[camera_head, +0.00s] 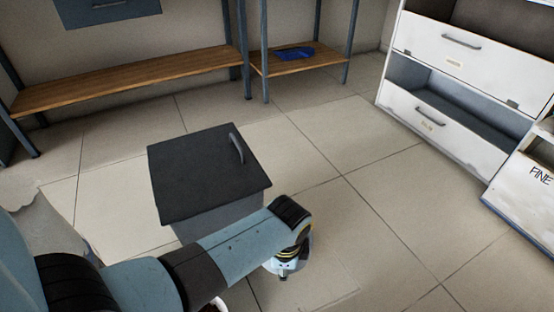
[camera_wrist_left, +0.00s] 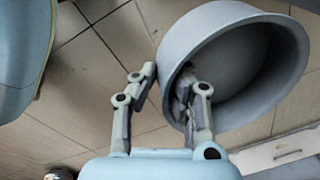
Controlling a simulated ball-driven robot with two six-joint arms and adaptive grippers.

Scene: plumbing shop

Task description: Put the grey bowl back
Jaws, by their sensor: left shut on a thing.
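The grey bowl (camera_wrist_left: 225,20) fills the upper right of the left wrist view, tilted with its dark hollow facing the camera. My left gripper (camera_wrist_left: 168,82) is shut on the bowl's wall near the rim, one finger outside and one inside. In the head view my left arm reaches in from the lower left, and its wrist ends just in front of the dark-topped box. The fingers and most or all of the bowl are hidden there beneath the wrist. My right gripper is in neither view.
A grey box with a dark lid and handle (camera_head: 205,170) stands on the tiled floor. Behind it are a long wooden bench (camera_head: 130,80) and a small shelf with a blue item (camera_head: 294,53). White drawer units (camera_head: 440,115) stand at right. The floor between is clear.

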